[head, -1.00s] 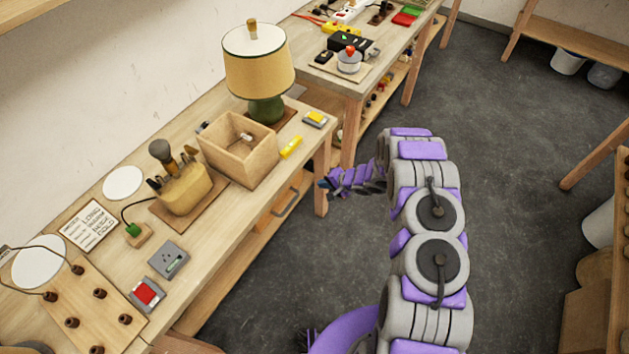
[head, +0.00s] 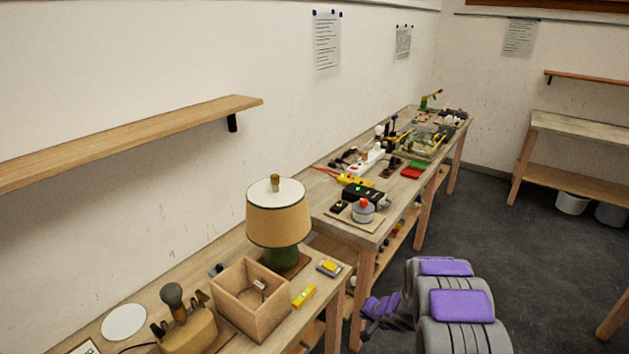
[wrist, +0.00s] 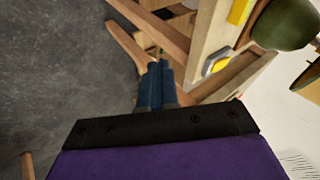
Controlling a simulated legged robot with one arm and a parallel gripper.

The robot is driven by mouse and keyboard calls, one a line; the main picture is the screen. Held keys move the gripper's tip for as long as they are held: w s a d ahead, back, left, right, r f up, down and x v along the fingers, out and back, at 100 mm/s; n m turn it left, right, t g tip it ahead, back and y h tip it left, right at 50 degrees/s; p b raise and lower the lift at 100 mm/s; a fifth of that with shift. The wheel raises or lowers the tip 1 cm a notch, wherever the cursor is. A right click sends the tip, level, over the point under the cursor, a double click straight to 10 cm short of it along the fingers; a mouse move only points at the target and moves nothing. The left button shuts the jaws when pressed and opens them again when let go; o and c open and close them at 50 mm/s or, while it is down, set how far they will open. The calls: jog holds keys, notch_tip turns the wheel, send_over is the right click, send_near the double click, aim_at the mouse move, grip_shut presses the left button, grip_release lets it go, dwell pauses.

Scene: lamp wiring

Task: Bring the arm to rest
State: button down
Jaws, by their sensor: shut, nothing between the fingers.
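My gripper (wrist: 156,84) shows in the wrist view with its blue fingers together and nothing between them. In the head view my purple and grey arm is folded at the lower right, and the gripper end (head: 368,314) points left, beside the front edge of the near bench (head: 230,244). It looks apart from the bench. Its fingertips are small in that view.
A lamp (head: 278,220) with a tan shade and green base stands on the near bench. An open wooden box (head: 240,312), a yellow block (head: 304,296) and a tool holder (head: 188,330) are near it. A second bench (head: 345,228) stands beyond.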

jog(key=s+d+r+n+g+h, duration=0.1)
jog(key=s+d+r+h, duration=0.5)
jog(key=r, duration=0.6)
jog(key=s+d+r+g+h, duration=0.1)
jog(key=s+d+r, duration=0.3)
jog(key=s+r, duration=0.55)
jog(key=s+a+r+n+g+y, duration=0.1)
jog(key=s+a+r+g, duration=0.1)
jog(key=s, duration=0.9)
jog(key=s+a+r+n+g+y, duration=0.1)
jog(key=s+a+r, duration=0.3)
jog(key=s, duration=0.7)
jog(key=s+a+r+n+g+y, duration=0.1)
jog(key=s+a+r+n+g, duration=0.2)
jog(key=s+a, duration=0.4)
jog(key=s+r, duration=0.1)
jog(key=s, duration=0.4)
jog(key=shift+g+b, duration=0.3)
jog(key=shift+s, duration=0.1)
